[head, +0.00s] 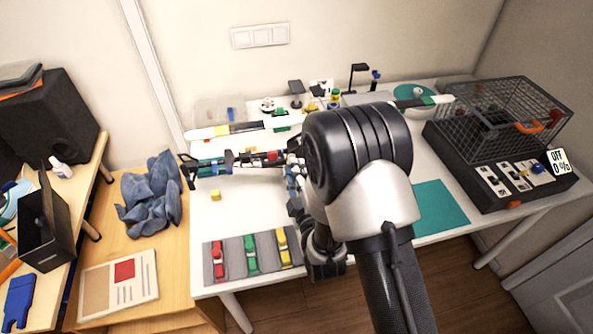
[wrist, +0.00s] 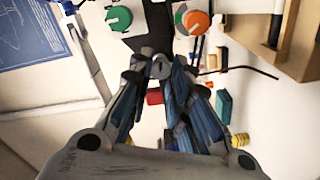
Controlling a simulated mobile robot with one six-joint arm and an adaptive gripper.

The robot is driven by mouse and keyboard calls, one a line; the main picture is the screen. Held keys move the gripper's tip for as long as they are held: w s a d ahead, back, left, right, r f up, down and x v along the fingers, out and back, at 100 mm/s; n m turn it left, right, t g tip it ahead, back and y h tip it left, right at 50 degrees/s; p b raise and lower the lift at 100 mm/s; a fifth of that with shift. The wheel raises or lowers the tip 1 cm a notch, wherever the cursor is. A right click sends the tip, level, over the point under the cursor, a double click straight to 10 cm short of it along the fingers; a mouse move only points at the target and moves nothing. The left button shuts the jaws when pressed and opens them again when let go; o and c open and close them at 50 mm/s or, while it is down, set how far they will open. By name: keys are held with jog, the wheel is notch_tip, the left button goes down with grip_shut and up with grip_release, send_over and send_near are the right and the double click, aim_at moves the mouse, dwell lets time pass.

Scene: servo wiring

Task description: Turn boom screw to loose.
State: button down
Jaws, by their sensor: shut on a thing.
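My gripper (wrist: 160,68) points away from the wrist camera, its two fingers closed in toward each other at the tips. A small grey rounded piece (wrist: 160,66) sits between the fingertips, at the end of a black bar (wrist: 147,28); it looks like the boom screw, but its head is mostly covered. I cannot tell how far it is turned. In the head view my gripper (head: 293,172) is partly hidden behind my arm, close to the right end of a dark and teal beam (head: 225,164).
A green knob (wrist: 118,18) and an orange knob (wrist: 195,24) flank the black bar. A bent black rod (wrist: 240,69) lies to the right. A grey tray (head: 232,274) holds coloured pieces.

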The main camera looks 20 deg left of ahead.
dwell(0.5)
jog(key=c, duration=1.5)
grip_release()
jog(key=shift+o, duration=0.2)
jog(key=v, duration=0.7)
jog(key=shift+s, duration=0.25)
jog(key=shift+d, duration=0.1)
